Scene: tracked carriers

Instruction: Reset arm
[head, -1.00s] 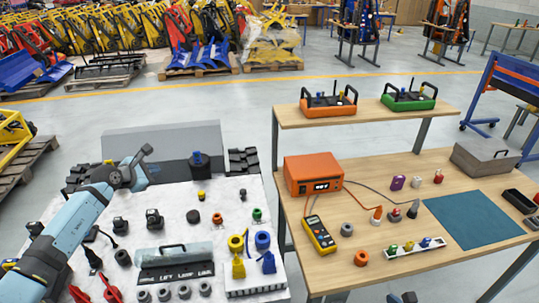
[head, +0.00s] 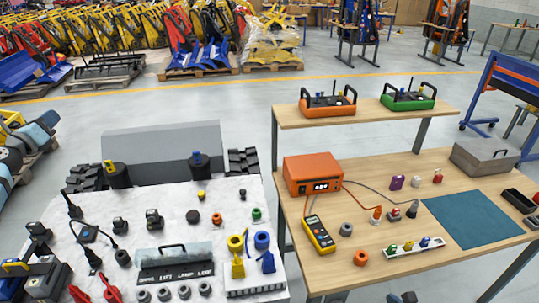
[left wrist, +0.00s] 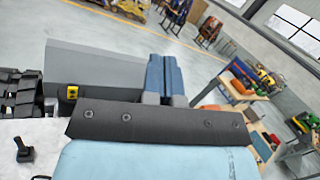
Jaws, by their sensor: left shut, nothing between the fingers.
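My left arm shows at the left edge of the head view, with its gripper (head: 47,120) over the floor beyond the white-topped carrier bench (head: 175,205). In the left wrist view the two dark blue fingers (left wrist: 164,78) are together, with nothing between them. The black bracket and light blue link of my arm fill the lower part of that view. My right gripper cannot be made out.
The bench carries black knobs, a labelled panel (head: 176,272) and several small parts. To the right a wooden table (head: 380,270) holds an orange power unit (head: 313,174), a yellow meter (head: 319,234) and a teal mat (head: 474,219). Floor between bench and pallets is clear.

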